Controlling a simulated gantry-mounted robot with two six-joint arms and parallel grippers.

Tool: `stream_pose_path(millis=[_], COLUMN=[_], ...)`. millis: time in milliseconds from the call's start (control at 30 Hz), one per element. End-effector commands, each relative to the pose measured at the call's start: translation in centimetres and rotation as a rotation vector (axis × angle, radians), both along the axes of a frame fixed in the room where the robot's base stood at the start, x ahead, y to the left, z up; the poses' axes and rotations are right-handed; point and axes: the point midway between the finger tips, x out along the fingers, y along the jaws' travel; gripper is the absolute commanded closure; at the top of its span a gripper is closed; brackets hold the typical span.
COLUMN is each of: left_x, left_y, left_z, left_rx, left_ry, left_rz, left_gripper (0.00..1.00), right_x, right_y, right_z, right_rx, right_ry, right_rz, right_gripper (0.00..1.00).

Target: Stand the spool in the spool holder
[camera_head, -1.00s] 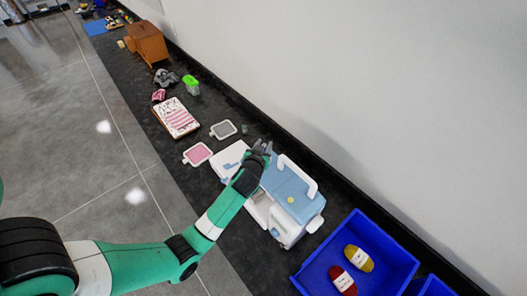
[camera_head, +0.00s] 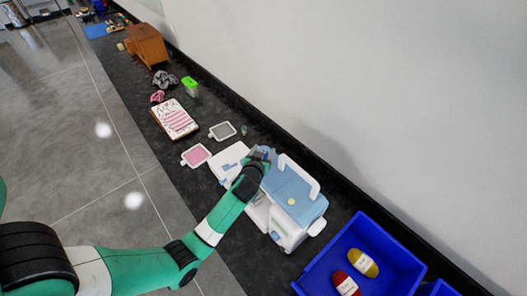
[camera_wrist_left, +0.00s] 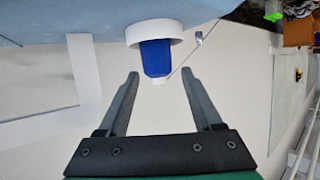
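The sewing machine, white with a light blue top (camera_head: 290,185), stands on the dark mat. In the left wrist view a blue spool (camera_wrist_left: 156,58) with a pale tip points toward my left gripper (camera_wrist_left: 159,80). Its other end meets a round white piece (camera_wrist_left: 154,33) by the pale blue surface; I cannot tell whether this is the holder or the spool's flange. My left gripper is open, its fingers on either side of the spool's tip with gaps between. In the head view this gripper (camera_head: 262,153) is at the machine's far end, where the spool is hard to make out.
A blue bin (camera_head: 335,263) with red yarn (camera_head: 346,284) and yellow yarn (camera_head: 363,262) stands at right front. Pink (camera_head: 196,155) and grey (camera_head: 222,131) framed pieces lie behind the machine. A wall runs along the right. The wrist view shows a small metal piece (camera_wrist_left: 198,38) beside the spool.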

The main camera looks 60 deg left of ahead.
Motion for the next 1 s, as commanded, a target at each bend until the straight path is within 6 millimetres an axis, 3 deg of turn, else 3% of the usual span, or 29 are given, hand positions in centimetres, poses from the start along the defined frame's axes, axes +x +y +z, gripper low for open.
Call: stream_pose_path(millis=[367, 667, 833, 1000], left_x=[0.0, -3.7, -5.9, -6.9], left_y=[0.0, -4.5, -7.2, -8.4], left_z=[1.0, 3.0, 5.1, 5.4], left_rx=[0.000, 0.000, -0.001, -0.001], left_ry=[0.000, -0.002, 0.004, 0.001], left_rz=[0.000, -0.004, -0.004, -0.002], left_gripper=[0.33, 0.33, 0.33, 0.33], right_x=[0.0, 0.0, 0.0, 0.0], right_y=[0.0, 0.0, 0.0, 0.0], right_z=[1.0, 1.3, 4.5, 5.5], right_rx=[0.000, 0.000, 0.000, 0.000], right_ry=[0.000, 0.000, 0.000, 0.000], right_rz=[0.000, 0.000, 0.000, 0.000], right_gripper=[0.50, 0.50, 0.50, 0.50])
